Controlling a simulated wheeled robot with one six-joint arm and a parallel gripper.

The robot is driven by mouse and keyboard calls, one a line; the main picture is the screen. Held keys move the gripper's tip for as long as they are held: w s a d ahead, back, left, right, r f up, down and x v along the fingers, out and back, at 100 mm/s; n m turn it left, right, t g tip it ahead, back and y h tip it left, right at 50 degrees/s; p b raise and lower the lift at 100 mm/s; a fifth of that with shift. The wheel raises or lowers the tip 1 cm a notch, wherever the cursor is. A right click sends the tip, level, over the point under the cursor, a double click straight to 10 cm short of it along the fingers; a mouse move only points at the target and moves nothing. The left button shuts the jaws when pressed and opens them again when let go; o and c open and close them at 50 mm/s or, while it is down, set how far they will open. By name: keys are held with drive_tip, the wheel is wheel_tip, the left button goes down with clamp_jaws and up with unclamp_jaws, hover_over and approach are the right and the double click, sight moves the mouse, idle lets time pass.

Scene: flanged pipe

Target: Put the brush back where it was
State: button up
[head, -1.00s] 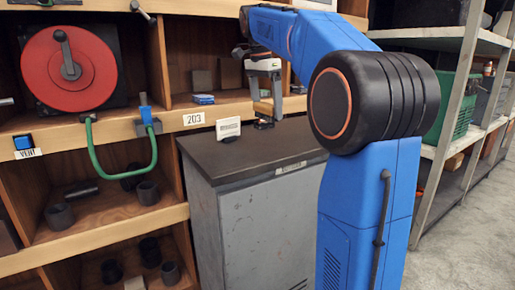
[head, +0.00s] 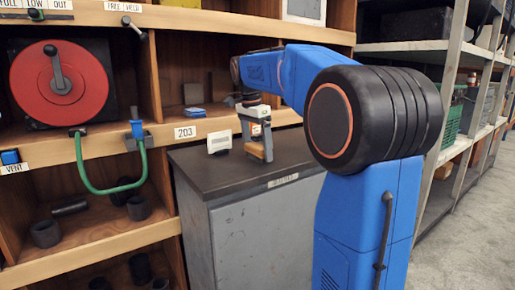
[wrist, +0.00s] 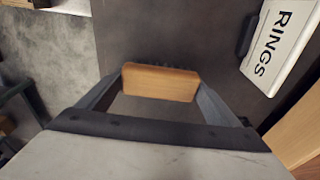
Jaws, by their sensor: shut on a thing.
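The brush (wrist: 160,83) shows in the wrist view as a pale wooden block with a dark bristle edge along its far side. My gripper (wrist: 158,90) has a finger at each end of the block and is shut on it. In the head view my gripper (head: 257,150) points down over the dark top of the grey cabinet (head: 190,158), to the right of a small white sign.
The white sign (head: 220,142), reading "RINGS" in the wrist view (wrist: 282,42), stands close beside my gripper. Wooden shelving with label 203 (head: 185,133) rises behind. A blue object (head: 194,112) lies on the shelf. The cabinet top's front is clear.

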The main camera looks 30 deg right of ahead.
sight(253, 147)
drive_tip(key=shift+f, duration=0.1)
drive_tip(key=o, duration=0.9)
wheel_tip(253, 147, up, 12)
drive_tip(key=a, duration=0.1)
drive_tip(key=shift+a, duration=0.4)
drive_tip(key=shift+s, duration=0.1)
